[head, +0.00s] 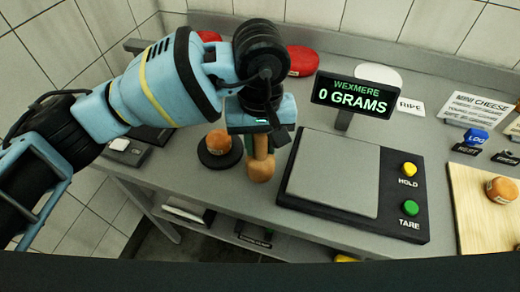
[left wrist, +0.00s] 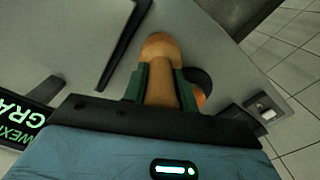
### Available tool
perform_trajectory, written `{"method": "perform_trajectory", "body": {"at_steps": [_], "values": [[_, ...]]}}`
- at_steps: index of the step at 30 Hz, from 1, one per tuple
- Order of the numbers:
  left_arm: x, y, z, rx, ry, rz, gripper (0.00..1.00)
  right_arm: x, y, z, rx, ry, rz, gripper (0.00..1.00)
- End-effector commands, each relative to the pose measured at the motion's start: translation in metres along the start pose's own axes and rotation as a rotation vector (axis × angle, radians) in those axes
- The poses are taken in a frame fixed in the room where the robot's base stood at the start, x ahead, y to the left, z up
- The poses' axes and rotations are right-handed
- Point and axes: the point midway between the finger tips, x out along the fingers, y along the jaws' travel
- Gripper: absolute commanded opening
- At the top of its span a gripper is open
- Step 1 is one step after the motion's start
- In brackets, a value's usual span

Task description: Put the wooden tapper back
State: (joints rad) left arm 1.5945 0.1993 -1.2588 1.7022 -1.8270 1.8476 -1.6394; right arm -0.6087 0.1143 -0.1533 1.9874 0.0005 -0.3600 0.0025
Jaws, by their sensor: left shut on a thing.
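The wooden tapper (head: 260,168) hangs upright, head down, from my left gripper (head: 262,138) in the head view. It is left of the scale and just right of a small orange cheese wheel on a black round stand. In the left wrist view the tapper's handle (left wrist: 161,80) lies between the two green fingers of my left gripper (left wrist: 160,92), with its rounded head pointing away. The gripper is shut on the handle. I cannot tell whether the head touches the counter. My right gripper is not in view.
The black stand (head: 214,161) bears the cheese wheel (head: 218,142). The scale (head: 335,172) reads 0 GRAMS on its display (head: 353,97). A wooden board (head: 475,222) with another cheese wheel (head: 500,189) is at right. Red wheels (head: 302,61) lie behind. The counter's front edge is close to the tapper.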

Motion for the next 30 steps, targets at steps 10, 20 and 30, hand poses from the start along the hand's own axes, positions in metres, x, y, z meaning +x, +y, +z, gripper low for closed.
{"method": "perform_trajectory", "body": {"at_steps": [10,20,30], "values": [[0.027,-0.001,0.002,0.002,0.0,-0.002,0.0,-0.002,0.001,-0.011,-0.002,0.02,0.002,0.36],[0.031,-0.001,0.002,0.001,-0.001,-0.003,0.37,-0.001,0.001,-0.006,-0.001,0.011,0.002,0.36],[0.03,-0.001,0.002,0.001,-0.001,-0.003,0.5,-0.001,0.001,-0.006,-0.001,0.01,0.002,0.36]]}}
